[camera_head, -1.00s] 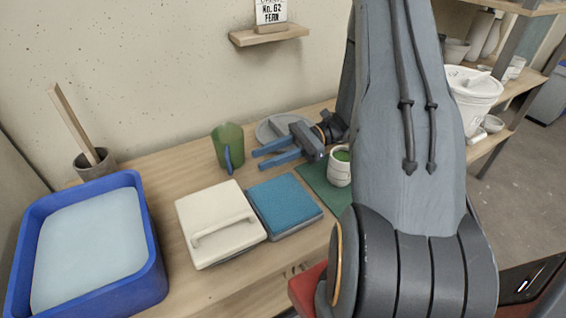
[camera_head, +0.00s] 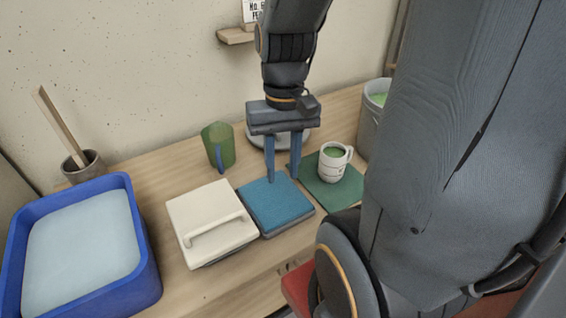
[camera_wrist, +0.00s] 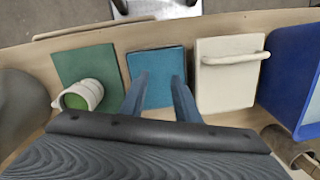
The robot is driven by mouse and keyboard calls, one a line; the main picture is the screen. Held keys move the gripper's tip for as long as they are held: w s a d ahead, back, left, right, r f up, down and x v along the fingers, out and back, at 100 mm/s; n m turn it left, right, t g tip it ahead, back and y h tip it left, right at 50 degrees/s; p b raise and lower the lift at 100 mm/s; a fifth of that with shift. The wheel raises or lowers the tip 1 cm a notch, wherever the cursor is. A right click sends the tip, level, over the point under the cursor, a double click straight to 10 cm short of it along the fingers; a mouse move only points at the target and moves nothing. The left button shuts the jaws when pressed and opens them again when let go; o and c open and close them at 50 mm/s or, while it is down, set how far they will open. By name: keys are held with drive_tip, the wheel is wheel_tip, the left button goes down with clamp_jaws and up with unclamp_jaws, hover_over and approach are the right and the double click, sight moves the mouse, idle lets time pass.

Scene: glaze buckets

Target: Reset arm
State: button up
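My gripper (camera_head: 283,178) is above the blue square pad (camera_head: 280,208), pointing down, with its two blue fingers apart and nothing between them. In the wrist view my gripper (camera_wrist: 160,85) also shows open over the blue pad (camera_wrist: 157,66). A white mug (camera_head: 334,164) with green contents stands on a green mat (camera_head: 338,190), to the right of my gripper. The mug also shows in the wrist view (camera_wrist: 88,92).
A cream lidded box (camera_head: 200,210) with a handle sits left of the blue pad. A blue tub (camera_head: 140,235) holds pale liquid. A green mug (camera_head: 219,148), a round grey plate (camera_head: 262,143), a pot with a stick (camera_head: 85,166) and a bucket (camera_head: 369,130) stand towards the wall.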

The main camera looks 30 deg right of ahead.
drive_tip(key=shift+r+n+t+h, duration=0.35)
drive_tip(key=shift+n+t+h, duration=0.05)
drive_tip(key=shift+n+t, duration=0.1)
drive_tip(key=a+r+n+p, duration=0.2)
drive_tip(key=a+r+p, duration=0.2)
drive_tip(key=p, duration=0.4)
drive_tip(key=shift+s+a+r, duration=0.3)
drive_tip(key=shift+a+r, duration=0.05)
drive_tip(key=shift+a, duration=0.35)
idle(0.4)
